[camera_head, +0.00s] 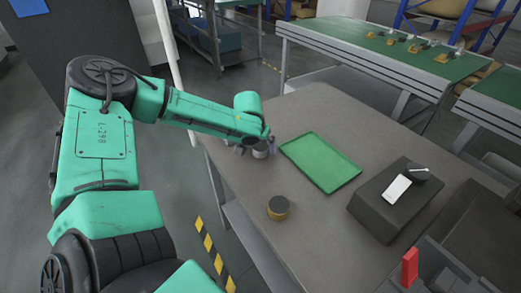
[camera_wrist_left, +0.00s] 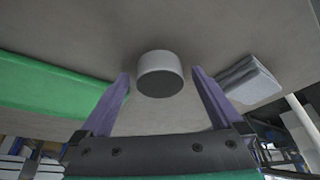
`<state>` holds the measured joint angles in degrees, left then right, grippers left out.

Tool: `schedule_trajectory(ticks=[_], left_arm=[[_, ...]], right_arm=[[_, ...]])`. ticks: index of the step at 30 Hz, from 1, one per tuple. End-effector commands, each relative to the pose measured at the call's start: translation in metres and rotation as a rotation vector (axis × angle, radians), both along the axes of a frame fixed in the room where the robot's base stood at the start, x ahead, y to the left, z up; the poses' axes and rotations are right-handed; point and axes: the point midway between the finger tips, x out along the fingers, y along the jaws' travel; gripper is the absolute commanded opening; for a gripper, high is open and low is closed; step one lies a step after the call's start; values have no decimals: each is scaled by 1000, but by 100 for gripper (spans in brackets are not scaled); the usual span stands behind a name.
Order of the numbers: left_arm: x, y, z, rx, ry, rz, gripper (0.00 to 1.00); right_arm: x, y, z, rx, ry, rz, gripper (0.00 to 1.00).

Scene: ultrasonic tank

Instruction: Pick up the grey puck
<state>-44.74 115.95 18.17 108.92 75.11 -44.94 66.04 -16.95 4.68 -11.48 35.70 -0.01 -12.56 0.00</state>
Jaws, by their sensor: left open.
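The grey puck (camera_head: 260,153) sits on the grey table near its left edge, partly hidden by my left arm's end in the head view. In the left wrist view the puck (camera_wrist_left: 160,74) is a short light-grey cylinder with a darker end face, and it lies between the two purple fingers. My left gripper (camera_head: 256,146) is at the puck. Its fingers (camera_wrist_left: 161,78) are open, with a visible gap on each side of the puck. My right gripper is not in view.
A green tray (camera_head: 320,160) lies right of the puck. A dark-topped puck with a tan side (camera_head: 278,208) stands nearer. A black block (camera_head: 372,209) bears a white slab. A red upright piece (camera_head: 410,267) is at lower right. A grey folded-looking item (camera_wrist_left: 250,82) lies beside the gripper.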

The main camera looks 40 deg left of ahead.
Motion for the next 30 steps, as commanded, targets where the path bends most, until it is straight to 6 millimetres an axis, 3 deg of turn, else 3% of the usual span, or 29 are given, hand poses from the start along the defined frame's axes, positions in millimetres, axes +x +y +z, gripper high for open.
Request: schedule_trajectory(ticks=[5, 12, 13, 23, 26, 30], left_arm=[[0, 0, 0, -1, -1, 1, 100], [0, 0, 0, 0, -1, 1, 8], [0, 0, 1, 0, -1, 1, 0], [1, 0, 8, 0, -4, 1, 0], [2, 0, 23, 0, -7, 0, 0], [2, 0, 67, -2, -13, 0, 0]], right_arm=[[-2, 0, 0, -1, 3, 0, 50], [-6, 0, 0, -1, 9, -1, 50], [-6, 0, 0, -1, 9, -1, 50], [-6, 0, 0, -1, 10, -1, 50], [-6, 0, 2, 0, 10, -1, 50], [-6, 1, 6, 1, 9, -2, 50]])
